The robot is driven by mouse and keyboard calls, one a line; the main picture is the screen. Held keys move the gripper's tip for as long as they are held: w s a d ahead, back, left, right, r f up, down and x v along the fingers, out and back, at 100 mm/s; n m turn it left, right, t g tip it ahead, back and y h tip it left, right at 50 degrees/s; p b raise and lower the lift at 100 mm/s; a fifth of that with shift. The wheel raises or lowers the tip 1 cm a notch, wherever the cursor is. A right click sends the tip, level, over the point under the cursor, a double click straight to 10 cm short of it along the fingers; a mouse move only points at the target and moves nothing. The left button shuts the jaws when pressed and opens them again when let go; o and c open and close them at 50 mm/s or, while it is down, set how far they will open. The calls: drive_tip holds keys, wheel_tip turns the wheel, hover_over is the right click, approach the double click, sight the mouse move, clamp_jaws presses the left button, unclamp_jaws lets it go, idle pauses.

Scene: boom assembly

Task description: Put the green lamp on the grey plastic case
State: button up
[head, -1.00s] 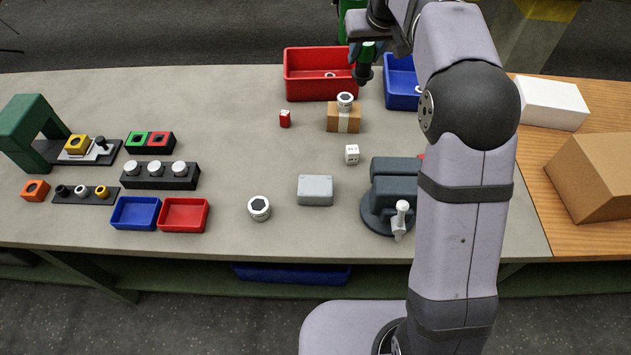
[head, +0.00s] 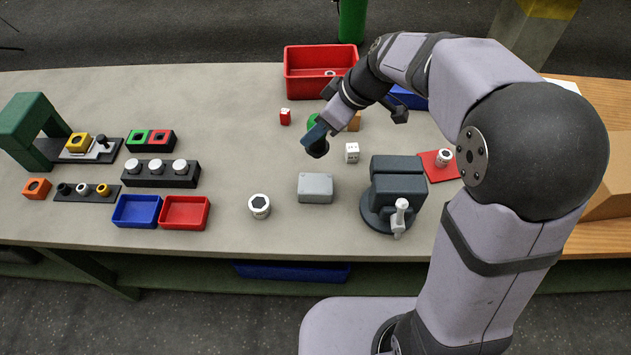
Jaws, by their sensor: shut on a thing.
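The grey plastic case (head: 316,190) lies on the bench, in the middle near the front. My gripper (head: 316,143) is above the bench, just beyond the case in the picture and apart from it. It is shut on the green lamp (head: 312,120). Only a small green part of the lamp shows; the dark gripper and the arm hide the rest.
A white ring-shaped part (head: 260,206) is at left. A red bin (head: 312,75) and a small red item (head: 285,117) are behind.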

drive_tip(key=n+g, duration=0.1)
drive_tip(key=n, duration=0.2)
drive_tip(key=shift+s+a+n+g+y, duration=0.15)
drive_tip(key=shift+s+n+g+y, duration=0.15)
drive_tip(key=shift+s+g+y, duration=0.1)
drive_tip(key=shift+f+p, duration=1.15)
drive_tip(key=shift+f, duration=3.8)
drive_tip(key=shift+f, duration=0.15)
drive_tip(key=o, duration=1.2)
drive_tip(key=shift+o, duration=0.2)
drive_tip(key=shift+r, duration=0.2)
drive_tip(key=b+v, duration=0.2)
drive_tip(key=v, duration=1)
